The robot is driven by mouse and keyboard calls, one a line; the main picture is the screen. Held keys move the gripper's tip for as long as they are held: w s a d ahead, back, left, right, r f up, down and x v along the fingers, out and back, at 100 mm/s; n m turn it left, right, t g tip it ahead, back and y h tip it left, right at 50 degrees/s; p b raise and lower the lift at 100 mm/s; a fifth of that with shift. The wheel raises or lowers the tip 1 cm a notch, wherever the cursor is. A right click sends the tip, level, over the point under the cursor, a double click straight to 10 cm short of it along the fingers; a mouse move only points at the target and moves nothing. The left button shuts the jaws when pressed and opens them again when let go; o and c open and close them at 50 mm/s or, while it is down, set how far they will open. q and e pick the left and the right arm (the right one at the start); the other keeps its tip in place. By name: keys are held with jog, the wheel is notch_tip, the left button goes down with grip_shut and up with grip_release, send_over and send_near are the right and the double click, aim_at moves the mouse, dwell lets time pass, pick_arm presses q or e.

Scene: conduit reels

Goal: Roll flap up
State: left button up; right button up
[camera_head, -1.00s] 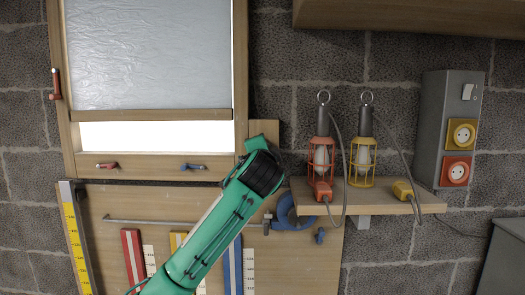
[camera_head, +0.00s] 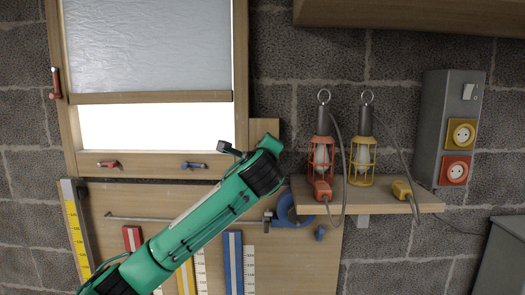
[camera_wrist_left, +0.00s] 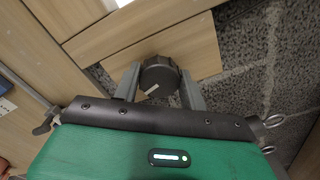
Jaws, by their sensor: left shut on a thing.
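The flap (camera_head: 150,45) is a grey translucent sheet in a wooden frame (camera_head: 242,85), with a wooden bar (camera_head: 150,98) along its lower edge. A bright white opening shows below the bar. In the left wrist view, my left gripper (camera_wrist_left: 160,88) is shut on a dark round knob (camera_wrist_left: 158,74) with a pale pointer line. The knob sits in front of a wooden board. In the head view, my green left arm reaches up to the frame's lower right corner, and its wrist hides the knob and the fingers. My right gripper is not in view.
A red lamp (camera_head: 321,155) and a yellow lamp (camera_head: 362,155) stand on a wooden shelf (camera_head: 385,204) right of my arm. A socket box (camera_head: 443,125) is on the wall. Rulers and a blue clamp (camera_head: 287,210) hang below. A red-handled latch (camera_head: 55,84) is at the left.

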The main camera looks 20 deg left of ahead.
pick_arm(q)
jog(key=shift+w+d+f+m, duration=0.1)
jog(key=shift+m, duration=4.25)
jog(key=shift+s+d+f+m, duration=0.1)
jog(key=shift+d+m, duration=0.05)
jog(key=shift+m, duration=4.15)
jog(key=shift+w+d+f+m, duration=0.1)
jog(key=shift+m, duration=4.25)
jog(key=o, duration=0.7)
jog(key=shift+o, duration=1.3)
jog(key=shift+r, duration=0.1)
